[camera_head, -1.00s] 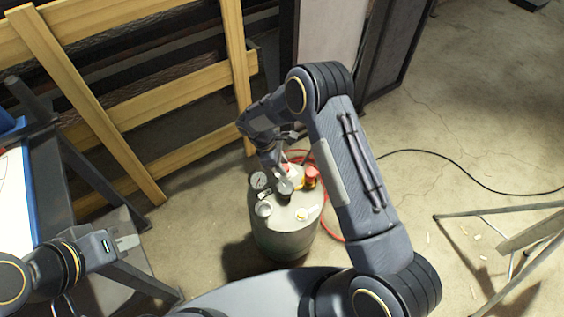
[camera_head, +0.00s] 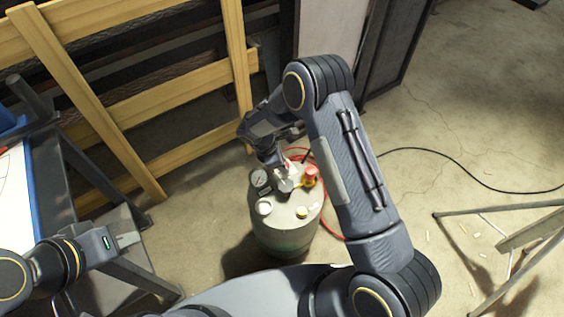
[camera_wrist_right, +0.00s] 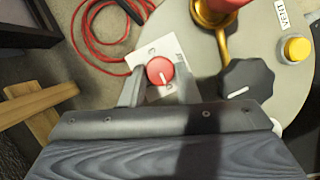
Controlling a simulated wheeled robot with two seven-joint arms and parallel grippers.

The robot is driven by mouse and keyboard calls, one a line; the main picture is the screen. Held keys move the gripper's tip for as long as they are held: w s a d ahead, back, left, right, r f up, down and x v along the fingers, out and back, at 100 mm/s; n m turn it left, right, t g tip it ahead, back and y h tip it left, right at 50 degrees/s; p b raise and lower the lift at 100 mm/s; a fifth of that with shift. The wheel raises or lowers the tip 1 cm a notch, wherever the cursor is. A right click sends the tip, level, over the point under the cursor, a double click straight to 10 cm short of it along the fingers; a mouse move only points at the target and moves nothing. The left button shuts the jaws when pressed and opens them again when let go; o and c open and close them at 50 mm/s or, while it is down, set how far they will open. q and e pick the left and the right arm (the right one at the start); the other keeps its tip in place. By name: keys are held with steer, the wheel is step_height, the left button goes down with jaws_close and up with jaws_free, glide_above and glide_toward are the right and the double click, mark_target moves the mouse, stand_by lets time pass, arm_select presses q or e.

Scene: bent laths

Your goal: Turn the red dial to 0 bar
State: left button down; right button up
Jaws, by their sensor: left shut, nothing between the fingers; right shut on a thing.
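The red dial (camera_wrist_right: 160,71) sits on a white plate (camera_wrist_right: 143,57) on top of a tank. In the right wrist view its white pointer line points toward my gripper. The plate's marks are too small to read surely. My right gripper (camera_wrist_right: 159,84) has a finger on each side of the dial and is shut on it. In the head view my right gripper (camera_head: 277,168) reaches down over the back of the tank (camera_head: 284,238), and the dial is largely hidden there. My left gripper (camera_head: 130,240) is shut and empty at the left, away from the tank.
The tank top also carries a black knob (camera_wrist_right: 246,83), a brass fitting with a red cap (camera_wrist_right: 214,9), a yellow button (camera_wrist_right: 296,48) by a VENT label, and a gauge (camera_head: 260,178). A red hose (camera_wrist_right: 95,35) lies behind. A wooden rack (camera_head: 150,95) stands at the back left.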

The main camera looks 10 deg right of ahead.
steer(key=o, duration=1)
steer(key=shift+c, duration=0.2)
steer(key=p+v, duration=0.2)
steer(key=v, duration=0.5)
steer(key=shift+a+r, duration=0.2)
steer(key=shift+r, duration=0.1)
